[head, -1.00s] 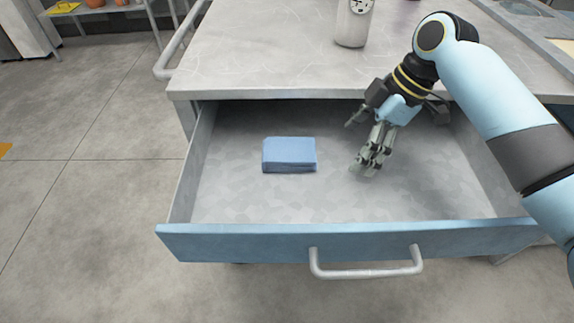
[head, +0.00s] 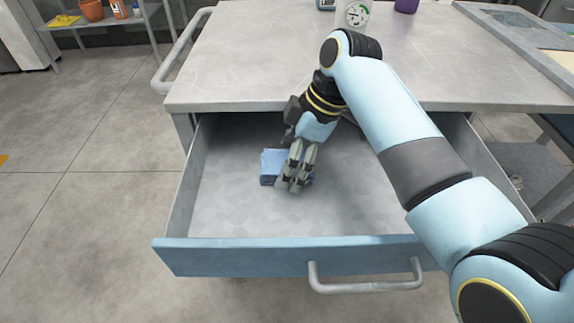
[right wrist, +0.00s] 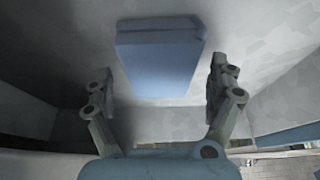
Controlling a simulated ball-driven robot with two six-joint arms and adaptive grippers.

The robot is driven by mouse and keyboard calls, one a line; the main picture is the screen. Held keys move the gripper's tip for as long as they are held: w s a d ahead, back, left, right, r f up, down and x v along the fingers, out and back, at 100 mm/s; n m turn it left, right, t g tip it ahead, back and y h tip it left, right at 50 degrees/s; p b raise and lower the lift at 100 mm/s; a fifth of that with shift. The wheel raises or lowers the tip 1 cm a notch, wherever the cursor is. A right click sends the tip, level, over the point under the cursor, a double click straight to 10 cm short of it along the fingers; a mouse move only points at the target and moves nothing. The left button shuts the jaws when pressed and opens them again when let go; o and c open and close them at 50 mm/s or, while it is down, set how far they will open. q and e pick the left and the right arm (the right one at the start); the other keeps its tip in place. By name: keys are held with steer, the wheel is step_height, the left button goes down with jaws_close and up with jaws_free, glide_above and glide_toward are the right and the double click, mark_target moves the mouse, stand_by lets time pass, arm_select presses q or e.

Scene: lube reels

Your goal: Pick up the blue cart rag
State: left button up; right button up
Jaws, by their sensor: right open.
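The blue cart rag (head: 271,166) is a folded blue block lying on the floor of the open drawer (head: 235,210), left of its middle. In the head view my right gripper (head: 294,188) covers its right part. In the right wrist view the rag (right wrist: 158,60) lies beyond the fingertips, between the two finger lines. The right gripper (right wrist: 162,80) is open there, with nothing between its pads. I cannot tell whether the fingertips touch the rag. My left gripper is in neither view.
The drawer's blue front panel (head: 220,260) with a grey handle (head: 365,285) is on the near side. The cart top (head: 240,60) overhangs the drawer's back and carries a white gauge container (head: 353,14) and a purple cup (head: 406,5). The drawer floor is otherwise clear.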

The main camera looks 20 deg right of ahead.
steer(key=shift+f+p, duration=0.25)
steer(key=shift+p, duration=0.05)
stand_by(0.7)
steer(key=c, duration=1.3)
steer(key=shift+o, duration=0.2)
